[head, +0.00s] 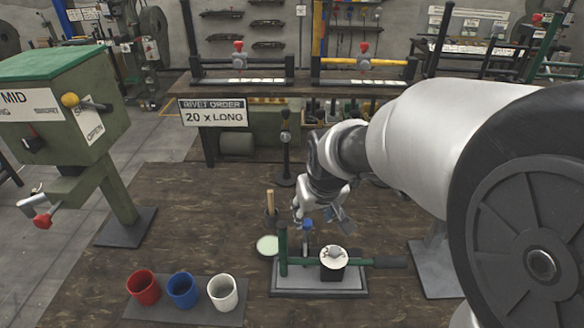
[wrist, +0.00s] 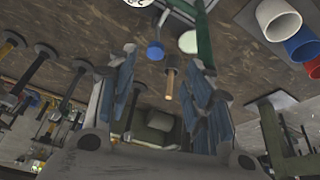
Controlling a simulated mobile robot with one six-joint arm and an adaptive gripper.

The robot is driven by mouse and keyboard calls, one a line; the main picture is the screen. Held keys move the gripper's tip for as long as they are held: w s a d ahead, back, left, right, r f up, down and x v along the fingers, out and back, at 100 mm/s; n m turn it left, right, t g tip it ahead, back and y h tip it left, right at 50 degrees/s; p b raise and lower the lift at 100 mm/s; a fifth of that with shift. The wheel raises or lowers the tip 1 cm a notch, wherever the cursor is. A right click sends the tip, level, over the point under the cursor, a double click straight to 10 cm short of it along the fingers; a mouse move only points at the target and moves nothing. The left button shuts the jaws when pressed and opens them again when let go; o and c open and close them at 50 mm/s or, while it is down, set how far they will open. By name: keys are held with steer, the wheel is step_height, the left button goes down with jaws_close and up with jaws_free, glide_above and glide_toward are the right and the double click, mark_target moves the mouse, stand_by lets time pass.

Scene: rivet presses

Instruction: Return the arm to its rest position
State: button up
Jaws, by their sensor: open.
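My arm comes in from the right of the head view and bends down over the wooden bench (head: 190,215). My gripper (head: 322,208) hangs above the bench, just behind a small press (head: 318,278) with a green post, a green lever and a blue knob (head: 307,224). In the wrist view my gripper (wrist: 163,60) has its two blue-padded fingers spread apart with nothing held between them. A wooden-handled tool (wrist: 169,84) shows in the gap, beyond the fingers. How far the fingertips are from the blue knob I cannot tell.
Red (head: 143,287), blue (head: 182,290) and white (head: 222,293) cups stand on a grey mat at front left. A pale round dish (head: 267,245) sits beside the press. A green machine (head: 60,110) stands left.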

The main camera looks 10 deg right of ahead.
steer(key=s+r, duration=0.3)
steer(key=s, duration=0.8)
steer(key=s+d+r+m, duration=0.1)
steer(key=s+r, duration=0.2)
steer(key=s, duration=0.9)
steer(key=shift+r, duration=0.2)
